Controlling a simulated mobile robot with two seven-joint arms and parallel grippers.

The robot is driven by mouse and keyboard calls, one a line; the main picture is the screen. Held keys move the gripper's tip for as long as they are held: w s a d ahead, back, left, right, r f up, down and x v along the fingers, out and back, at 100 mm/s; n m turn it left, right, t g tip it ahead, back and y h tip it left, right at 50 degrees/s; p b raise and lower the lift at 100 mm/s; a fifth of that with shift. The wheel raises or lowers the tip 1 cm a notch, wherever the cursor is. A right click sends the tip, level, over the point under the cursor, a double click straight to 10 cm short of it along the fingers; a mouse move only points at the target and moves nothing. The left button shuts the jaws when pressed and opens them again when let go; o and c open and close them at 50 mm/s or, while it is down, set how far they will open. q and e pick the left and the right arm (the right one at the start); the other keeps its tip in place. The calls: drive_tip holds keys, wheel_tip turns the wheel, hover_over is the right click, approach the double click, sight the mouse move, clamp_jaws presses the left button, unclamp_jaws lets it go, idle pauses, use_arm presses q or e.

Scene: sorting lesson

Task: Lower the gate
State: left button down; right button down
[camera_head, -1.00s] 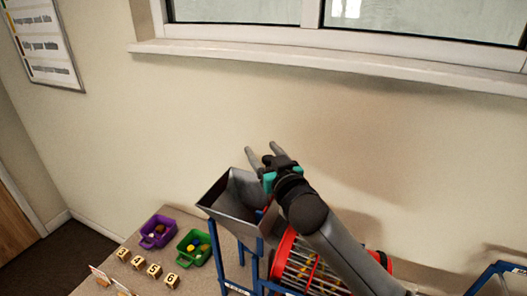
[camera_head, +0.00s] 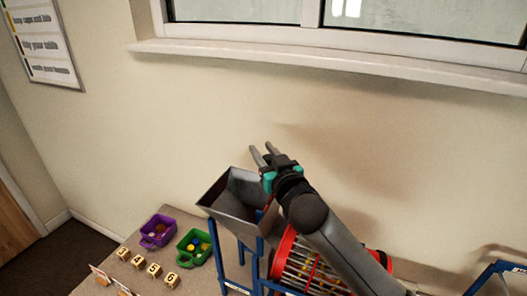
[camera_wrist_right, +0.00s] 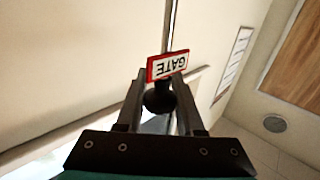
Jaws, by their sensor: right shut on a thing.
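My right gripper (camera_head: 262,150) is above the right rim of the grey metal hopper (camera_head: 234,206), its fingers pointing up and away toward the wall. In the right wrist view, the right gripper (camera_wrist_right: 160,92) is shut on a black gate knob (camera_wrist_right: 159,98) between its fingers. A red-framed white sign reading GATE (camera_wrist_right: 168,65) sits just beyond the knob, with a thin rod (camera_wrist_right: 170,25) behind it. The knob and sign cannot be made out in the head view. The gate plate itself is not clearly visible. My left gripper is out of view.
A red-ended barred drum (camera_head: 304,268) and blue frame (camera_head: 241,254) stand under my right arm. A purple bin (camera_head: 158,232) and a green bin (camera_head: 194,247) hold small pieces. Numbered wooden blocks (camera_head: 154,270) stand in front. The wall and window sill (camera_head: 300,55) lie behind.

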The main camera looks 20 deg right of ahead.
drive_tip(key=shift+f, duration=0.1)
idle(0.7)
wheel_tip(320, 180, down, 8)
drive_tip(key=b, duration=0.5)
drive_tip(key=shift+r, duration=0.25)
drive_tip(key=c, duration=0.6)
unclamp_jaws()
drive_tip(key=shift+o, duration=0.2)
drive_tip(key=shift+s, duration=0.1)
drive_tip(key=s+b, duration=0.1)
drive_tip(key=s, duration=1.4)
drive_tip(key=shift+a, duration=0.45)
